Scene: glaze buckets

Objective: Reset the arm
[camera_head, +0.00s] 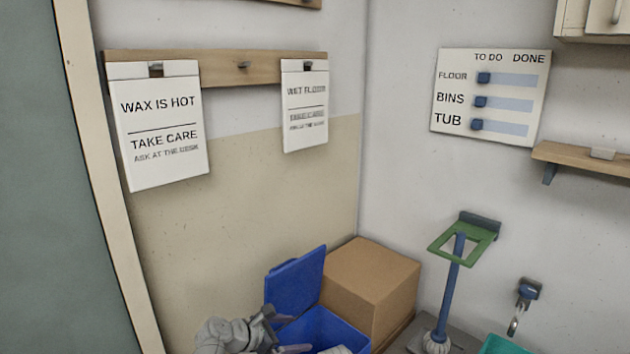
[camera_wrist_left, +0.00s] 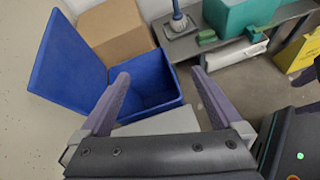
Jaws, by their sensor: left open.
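My left gripper (camera_head: 280,333) is low in the head view, in front of the blue bin (camera_head: 331,330). In the left wrist view my left gripper (camera_wrist_left: 160,95) is open, its two purple-grey fingers wide apart with nothing seen between them but the bin behind. The blue bin (camera_wrist_left: 160,80) has its blue lid (camera_wrist_left: 66,62) raised on the left side. A pale grey flat-topped shape lies below the bin in the wrist view, partly hidden by the gripper.
A cardboard box (camera_head: 372,285) stands behind the bin. A low bench (camera_wrist_left: 215,40) holds a brush stand and a teal tub (camera_wrist_left: 238,16). A yellow sign (camera_wrist_left: 298,52) stands at right. Two notices, WAX IS HOT (camera_head: 160,122) and WET FLOOR (camera_head: 305,105), hang on the wall beside a to-do board (camera_head: 490,95).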

